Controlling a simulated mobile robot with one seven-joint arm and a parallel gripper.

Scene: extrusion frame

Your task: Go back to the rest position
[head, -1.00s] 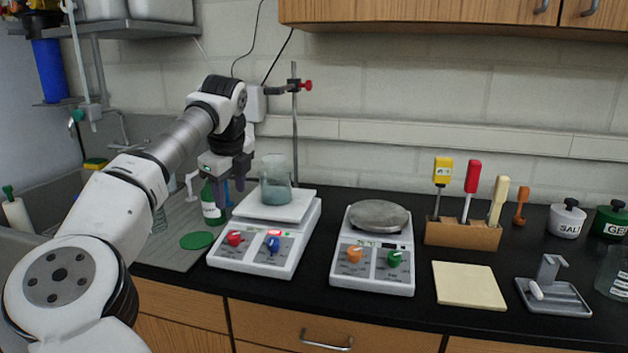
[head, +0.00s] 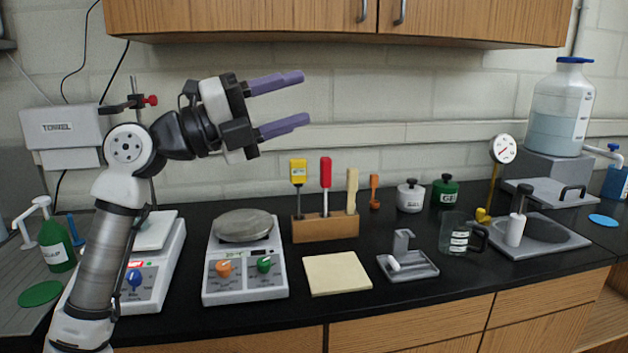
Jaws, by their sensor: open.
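My gripper (head: 296,101) is open and empty. Its two purple fingers point right, one above the other with a wide gap, in front of the wall tiles and above the bench. My arm rises at the left of the picture and bends at its elbow near the grey towel box. The gripper touches nothing that I can see. Below it stand a balance with a round metal pan (head: 244,226) and a wooden block (head: 325,228) holding several tools.
My arm partly hides a balance with a white plate (head: 156,230). A green bottle (head: 55,246) stands left. A beige pad (head: 337,274), grey tray (head: 408,264) and glass mug (head: 455,236) sit on the black bench. Wooden cupboards (head: 330,18) hang above the gripper.

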